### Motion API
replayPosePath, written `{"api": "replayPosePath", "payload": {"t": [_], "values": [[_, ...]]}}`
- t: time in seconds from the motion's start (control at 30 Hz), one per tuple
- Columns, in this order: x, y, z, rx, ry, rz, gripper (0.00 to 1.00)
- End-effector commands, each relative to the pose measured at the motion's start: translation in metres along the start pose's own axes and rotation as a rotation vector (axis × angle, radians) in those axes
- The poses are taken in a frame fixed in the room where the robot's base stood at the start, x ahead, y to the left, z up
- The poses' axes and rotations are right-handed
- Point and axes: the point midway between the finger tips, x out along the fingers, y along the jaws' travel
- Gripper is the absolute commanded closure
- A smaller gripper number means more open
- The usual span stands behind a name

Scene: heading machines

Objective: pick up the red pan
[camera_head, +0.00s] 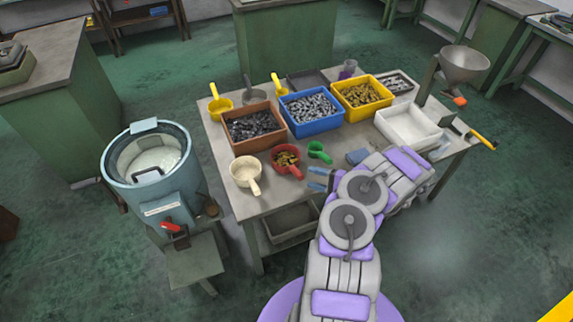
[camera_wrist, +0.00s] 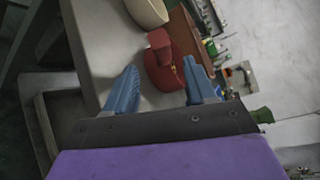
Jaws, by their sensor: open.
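The red pan (camera_head: 286,157) stands on the workbench with brass-coloured pieces in it. Its short handle points towards the bench's front. My gripper (camera_head: 309,179) is open, with blue fingers just right of the pan's handle in the head view. In the wrist view the red pan (camera_wrist: 163,76) shows between and beyond the spread fingers of my gripper (camera_wrist: 159,64). The fingers do not hold it. I cannot tell whether a finger touches it.
A cream pan (camera_head: 245,172) stands left of the red pan and a green scoop (camera_head: 319,151) right of it. Behind are a brown bin (camera_head: 253,140), a blue bin (camera_head: 311,128) and a yellow bin (camera_head: 361,107). A blue-grey drum machine (camera_head: 152,205) stands left of the bench.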

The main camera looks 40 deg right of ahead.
Motion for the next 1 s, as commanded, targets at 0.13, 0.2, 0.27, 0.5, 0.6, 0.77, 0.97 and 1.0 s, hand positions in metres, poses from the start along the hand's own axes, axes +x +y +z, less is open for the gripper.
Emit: {"api": "replayPosePath", "payload": {"t": [0.13, 0.2, 0.27, 0.5, 0.6, 0.77, 0.97, 1.0], "values": [[0.02, 0.001, -0.002, 0.002, -0.002, -0.001, 0.45], [0.025, 0.001, -0.002, 0.002, -0.002, -0.002, 0.45], [0.028, 0.001, -0.003, 0.003, -0.002, -0.002, 0.45], [0.051, 0.0, -0.004, 0.0, -0.003, -0.001, 0.45], [0.065, -0.001, -0.004, 0.001, -0.003, 0.001, 0.45], [0.079, -0.001, -0.003, 0.002, -0.001, 0.0, 0.45], [0.08, -0.002, -0.004, 0.002, 0.0, -0.001, 0.45], [0.08, -0.002, -0.004, 0.002, 0.0, -0.002, 0.45]]}}
